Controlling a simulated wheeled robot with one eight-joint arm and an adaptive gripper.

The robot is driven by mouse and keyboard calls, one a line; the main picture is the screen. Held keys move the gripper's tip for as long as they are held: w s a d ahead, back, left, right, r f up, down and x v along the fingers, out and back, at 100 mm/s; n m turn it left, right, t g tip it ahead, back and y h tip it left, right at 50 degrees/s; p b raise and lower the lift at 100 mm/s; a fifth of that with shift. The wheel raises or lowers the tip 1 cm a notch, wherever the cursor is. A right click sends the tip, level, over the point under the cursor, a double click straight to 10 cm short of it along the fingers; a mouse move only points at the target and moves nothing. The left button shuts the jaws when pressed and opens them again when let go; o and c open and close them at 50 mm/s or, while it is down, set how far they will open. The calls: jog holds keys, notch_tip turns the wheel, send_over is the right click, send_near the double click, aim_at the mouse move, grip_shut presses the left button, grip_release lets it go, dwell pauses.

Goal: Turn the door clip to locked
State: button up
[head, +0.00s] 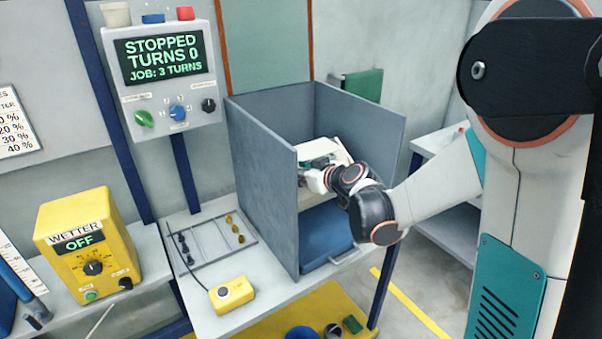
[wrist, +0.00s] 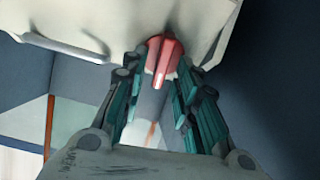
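A red clip (wrist: 163,58) with a raised middle fin sits on a pale, off-white body (wrist: 85,25) at the top of the wrist view. My gripper (wrist: 163,70) is below it, its teal fingers apart on either side of the clip. A gap shows between the fingers and the fin; contact at the clip's edges cannot be told. In the head view my gripper (head: 312,178) is inside the grey open-topped enclosure (head: 265,185), at a pale object (head: 330,150). The clip is not visible there.
A control box (head: 165,75) reads STOPPED, TURNS 0. A yellow wetter (head: 90,245) reads OFF. The enclosure's walls stand close around my wrist.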

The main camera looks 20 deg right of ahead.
grip_shut()
jog(key=shift+d+m, duration=0.1)
jog(key=shift+m, duration=0.7)
jog(key=shift+o, duration=1.3)
grip_release()
jog(key=v, duration=1.2)
jog(key=shift+s, duration=0.15)
